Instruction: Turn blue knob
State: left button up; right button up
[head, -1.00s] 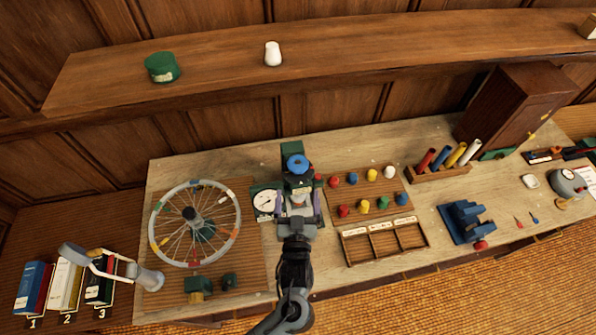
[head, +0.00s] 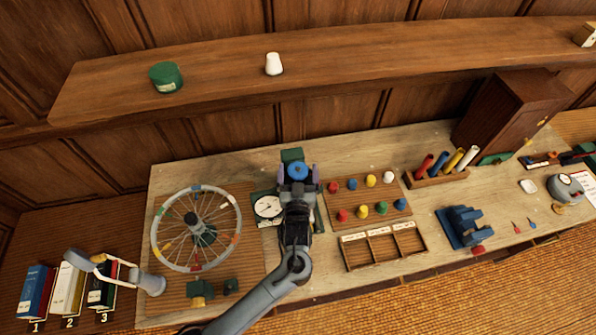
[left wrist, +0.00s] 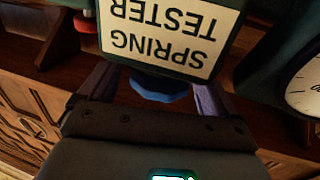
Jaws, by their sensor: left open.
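In the left wrist view the knob (left wrist: 158,90) shows below the tester's "SPRING TESTER" label (left wrist: 165,35). My left gripper (head: 298,175) is open, with one finger on each side of the knob. In the left wrist view gaps show between the knob and both fingers of the gripper (left wrist: 155,92). The gripper and wrist hide most of the tester's front in the head view. My right gripper is not in view.
A board of coloured pegs (head: 362,197) and an open sorting tray (head: 385,247) lie to the right. A wooden shelf (head: 400,60) runs behind.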

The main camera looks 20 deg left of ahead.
pick_arm(q)
jog(key=c, duration=1)
jog(key=shift+c, duration=0.2)
jog(key=shift+r, duration=0.15)
